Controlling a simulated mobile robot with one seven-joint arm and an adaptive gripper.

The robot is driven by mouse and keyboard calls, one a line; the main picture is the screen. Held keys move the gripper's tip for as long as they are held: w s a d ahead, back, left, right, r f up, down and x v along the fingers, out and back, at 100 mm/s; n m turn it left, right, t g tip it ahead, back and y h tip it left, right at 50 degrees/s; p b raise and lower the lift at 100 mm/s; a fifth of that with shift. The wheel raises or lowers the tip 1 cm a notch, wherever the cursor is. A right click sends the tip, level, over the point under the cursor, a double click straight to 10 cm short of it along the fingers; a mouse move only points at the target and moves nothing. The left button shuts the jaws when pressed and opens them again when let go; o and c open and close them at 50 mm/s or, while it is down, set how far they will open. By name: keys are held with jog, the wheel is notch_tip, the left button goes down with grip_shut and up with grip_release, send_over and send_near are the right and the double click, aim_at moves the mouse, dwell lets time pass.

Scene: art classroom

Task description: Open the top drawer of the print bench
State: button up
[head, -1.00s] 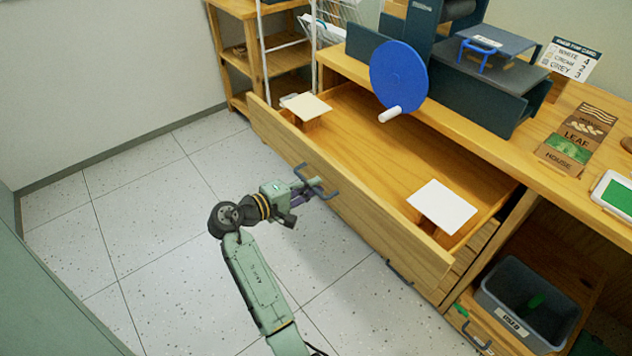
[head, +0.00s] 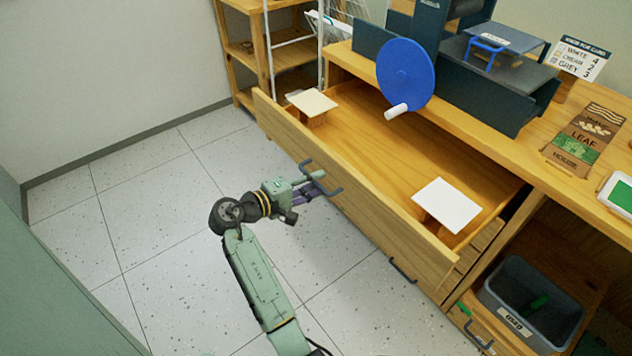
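The print bench (head: 470,130) is a wooden cabinet along the right. Its top drawer (head: 350,188) stands pulled well out, with its inside in view. A white stack or card (head: 312,102) lies at the drawer's far left, and another white one (head: 446,205) at its right end. The drawer's dark bar handle (head: 331,187) is on the front panel. My gripper (head: 317,184) is at this handle, seen from above and behind. Its fingers are small and partly hidden, so I cannot tell if they close around the bar.
A press with a blue wheel (head: 405,75) stands on the bench top, its handle over the drawer. A lower drawer handle (head: 402,271) and a grey bin (head: 535,300) are below right. A wooden shelf (head: 240,50) stands behind. Floor left of my arm is clear.

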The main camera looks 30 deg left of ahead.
jog(key=v, duration=1.1)
